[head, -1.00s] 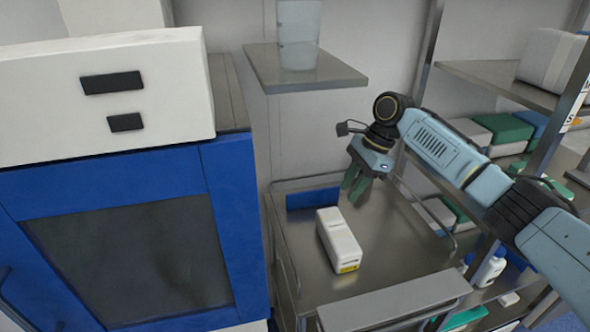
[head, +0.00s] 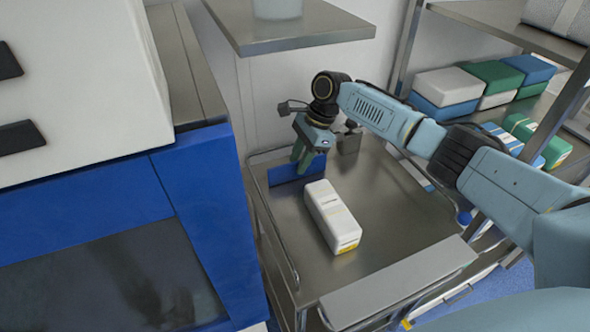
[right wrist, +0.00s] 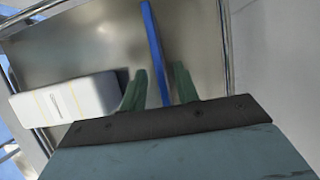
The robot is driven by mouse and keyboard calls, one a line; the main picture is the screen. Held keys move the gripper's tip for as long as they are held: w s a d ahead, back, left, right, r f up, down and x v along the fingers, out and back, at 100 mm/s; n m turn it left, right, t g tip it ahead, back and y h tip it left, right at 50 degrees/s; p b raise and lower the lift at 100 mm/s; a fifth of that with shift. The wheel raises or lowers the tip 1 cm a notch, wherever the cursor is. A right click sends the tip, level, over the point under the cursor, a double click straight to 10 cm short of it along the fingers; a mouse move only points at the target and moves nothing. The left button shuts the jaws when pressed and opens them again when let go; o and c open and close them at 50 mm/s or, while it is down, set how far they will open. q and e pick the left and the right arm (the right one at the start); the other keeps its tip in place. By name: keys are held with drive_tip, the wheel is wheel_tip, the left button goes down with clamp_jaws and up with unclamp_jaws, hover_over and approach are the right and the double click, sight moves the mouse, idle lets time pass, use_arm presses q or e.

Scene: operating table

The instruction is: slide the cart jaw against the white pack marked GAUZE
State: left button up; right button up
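The white pack (head: 332,215) lies on the steel cart top (head: 390,215), with a yellow patch at its near end; I cannot read its marking. It also shows in the right wrist view (right wrist: 65,101). The blue upright plate, which looks like the cart jaw (head: 284,180), stands behind the pack, apart from it. In the right wrist view the blue plate (right wrist: 152,45) runs between my green fingertips. My right gripper (head: 302,156) is open around the plate, with a visible gap at each finger (right wrist: 158,82). My left gripper is not in view.
A blue cabinet (head: 205,215) stands left of the cart. A steel shelf (head: 290,32) hangs above the cart's back. A rack (head: 510,22) with several packs is at right. A small grey block (head: 348,142) sits near the gripper. The cart's right half is clear.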

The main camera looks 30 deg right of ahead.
sight(298, 161)
drive_tip(key=shift+x, duration=1.6)
clamp_jaws()
